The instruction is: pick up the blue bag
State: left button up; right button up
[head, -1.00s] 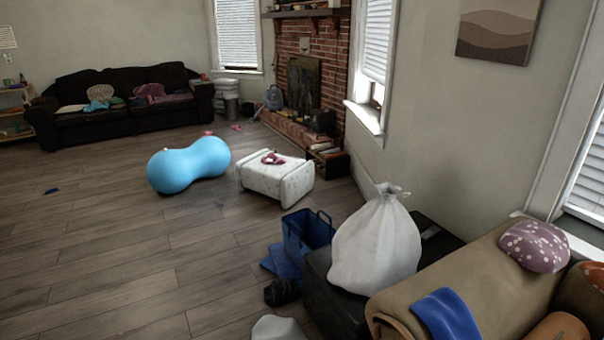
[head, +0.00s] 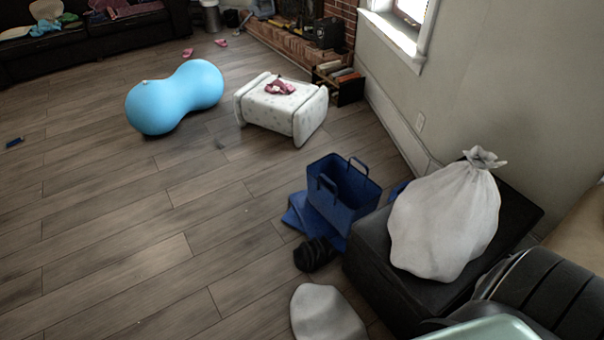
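The blue bag (head: 342,189) stands open and upright on the floor in the head view, right of centre, with two handles raised at its rim. It is beside the left end of a dark box-like stand and partly on or next to blue cloth (head: 305,215) on the floor. Its inside looks empty from here, though its bottom is hidden. Neither of my grippers shows in the head view.
A tied white sack (head: 446,222) sits on the dark stand (head: 380,262). A black bundle (head: 314,254) and a pale object (head: 325,315) lie in front of the bag. A blue peanut ball (head: 175,97) and white stool (head: 281,107) stand farther back.

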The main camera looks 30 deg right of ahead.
aim_at(332, 171)
jog(key=i+z, duration=0.1)
jog(key=i, duration=0.5)
jog(key=i+z, duration=0.15)
jog(key=i, duration=0.5)
jog(key=i+j+z, duration=0.1)
jog(key=i, duration=0.5)
